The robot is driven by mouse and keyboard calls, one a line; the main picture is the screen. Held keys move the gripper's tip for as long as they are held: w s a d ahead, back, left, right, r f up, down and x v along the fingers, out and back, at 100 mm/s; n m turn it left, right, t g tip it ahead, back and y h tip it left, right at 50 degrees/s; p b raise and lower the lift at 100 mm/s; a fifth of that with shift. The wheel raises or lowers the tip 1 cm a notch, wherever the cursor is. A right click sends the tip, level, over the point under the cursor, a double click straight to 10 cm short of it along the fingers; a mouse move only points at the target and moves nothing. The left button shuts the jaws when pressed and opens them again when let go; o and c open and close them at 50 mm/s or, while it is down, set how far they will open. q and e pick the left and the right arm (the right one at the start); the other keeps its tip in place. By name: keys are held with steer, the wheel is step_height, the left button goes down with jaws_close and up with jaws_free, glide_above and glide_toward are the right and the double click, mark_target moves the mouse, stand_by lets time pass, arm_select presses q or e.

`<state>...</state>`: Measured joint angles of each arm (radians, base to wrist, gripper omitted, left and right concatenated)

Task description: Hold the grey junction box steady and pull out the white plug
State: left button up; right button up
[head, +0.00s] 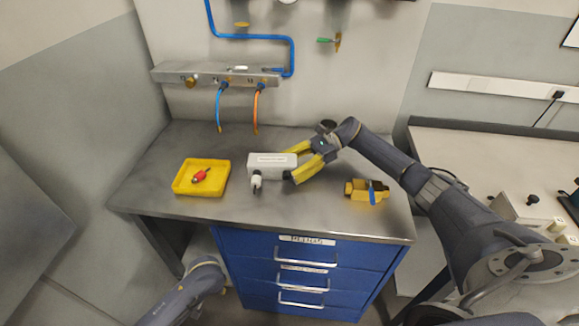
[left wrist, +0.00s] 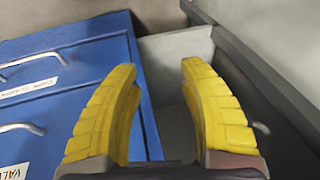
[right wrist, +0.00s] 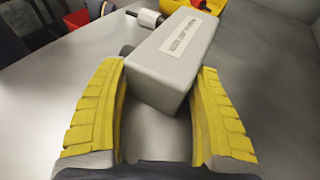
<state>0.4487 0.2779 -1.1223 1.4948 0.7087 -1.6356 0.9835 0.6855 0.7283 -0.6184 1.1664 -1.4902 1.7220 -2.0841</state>
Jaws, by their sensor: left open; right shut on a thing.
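The grey junction box (head: 265,171) lies on the dark workbench, with a white label on top; it also shows in the right wrist view (right wrist: 175,65). The white plug (head: 256,181) sits at the box's front side, with a dark end pointing toward the bench's front edge. My right gripper (head: 291,163) is shut on the right end of the box, its yellow fingers on either side. My left gripper (left wrist: 160,66) is open and empty, low beside the blue drawers.
A yellow tray (head: 178,189) holding a red part (head: 200,175) stands left of the box. A yellow fitting with a blue lever (head: 366,191) lies to the right. A wall manifold (head: 215,76) with hanging hoses is behind. The bench in front of the plug is clear.

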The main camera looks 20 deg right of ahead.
arm_select(q)
steer(key=s+d+r+m+t+h, duration=0.1)
steer(key=d+r+m+t, duration=0.15)
steer(key=d+r, duration=0.75)
steer(key=s+d+r+m+t, duration=0.1)
steer(key=r+m+t, duration=0.15)
steer(key=r, duration=1.45)
steer(key=w+d+r+m+t+h, duration=0.1)
steer(key=w+d+r+m, duration=0.15)
steer(key=r, duration=0.85)
steer(key=w+d+r+m+t+h, duration=0.2)
steer(key=d+r+m, duration=0.15)
steer(key=r, duration=0.75)
steer(key=w+d+r+m+t+h, duration=0.15)
steer(key=r+m, duration=0.25)
steer(key=r, duration=0.7)
steer(key=n+g+h, duration=0.2)
steer(key=n+g, duration=1.1)
steer(key=n, duration=0.4)
glide_toward(253, 179)
steer(key=x, duration=0.3)
steer(key=shift+x, duration=3.85)
steer(key=shift+w, duration=0.1)
